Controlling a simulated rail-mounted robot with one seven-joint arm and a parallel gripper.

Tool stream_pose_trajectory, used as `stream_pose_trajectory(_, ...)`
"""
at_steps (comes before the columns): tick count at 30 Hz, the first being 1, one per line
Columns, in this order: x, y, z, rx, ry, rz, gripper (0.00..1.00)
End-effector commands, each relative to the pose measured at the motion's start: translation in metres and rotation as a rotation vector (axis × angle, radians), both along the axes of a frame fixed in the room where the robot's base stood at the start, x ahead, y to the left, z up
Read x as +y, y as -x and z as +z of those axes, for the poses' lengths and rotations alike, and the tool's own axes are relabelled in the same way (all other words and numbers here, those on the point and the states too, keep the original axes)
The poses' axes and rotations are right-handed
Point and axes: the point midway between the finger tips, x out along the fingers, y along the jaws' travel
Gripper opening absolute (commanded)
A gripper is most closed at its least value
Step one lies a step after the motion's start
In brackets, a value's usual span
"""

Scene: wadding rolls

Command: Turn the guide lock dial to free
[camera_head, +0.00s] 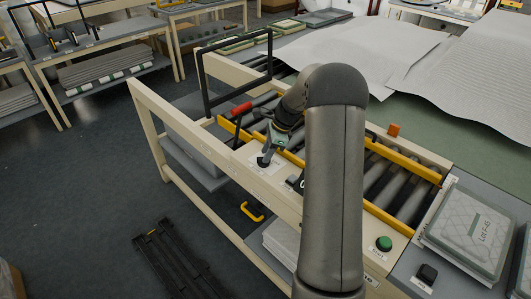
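My gripper (268,152) points down over the cream side rail of the roller bench, partly behind my grey arm. Its fingers are small and dark here, and their opening cannot be made out. A small dark knob (263,162) sits on a pale labelled plate (262,173) right at the fingertips; I cannot tell whether they touch it.
A red-handled lever (242,108) stands left of my gripper, near a black upright frame (207,85). Yellow guide bars (402,164) cross the rollers. A green button (384,243), a black knob (427,273) and a wrapped pack (466,232) are at the right. White wadding sheets (350,55) lie behind.

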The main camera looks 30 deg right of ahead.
Motion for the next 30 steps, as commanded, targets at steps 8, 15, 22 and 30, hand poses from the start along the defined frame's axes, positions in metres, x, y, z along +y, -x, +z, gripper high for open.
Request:
stream_pose_trajectory(8,0.006,-0.002,-0.015,0.001,0.000,0.001,0.34)
stream_pose_trajectory(15,0.006,-0.002,-0.015,0.000,0.000,0.001,0.25)
stream_pose_trajectory(22,0.006,-0.002,-0.015,0.000,0.000,0.001,0.00)
stream_pose_trajectory(30,0.006,-0.003,-0.015,-0.001,0.000,0.040,0.00)
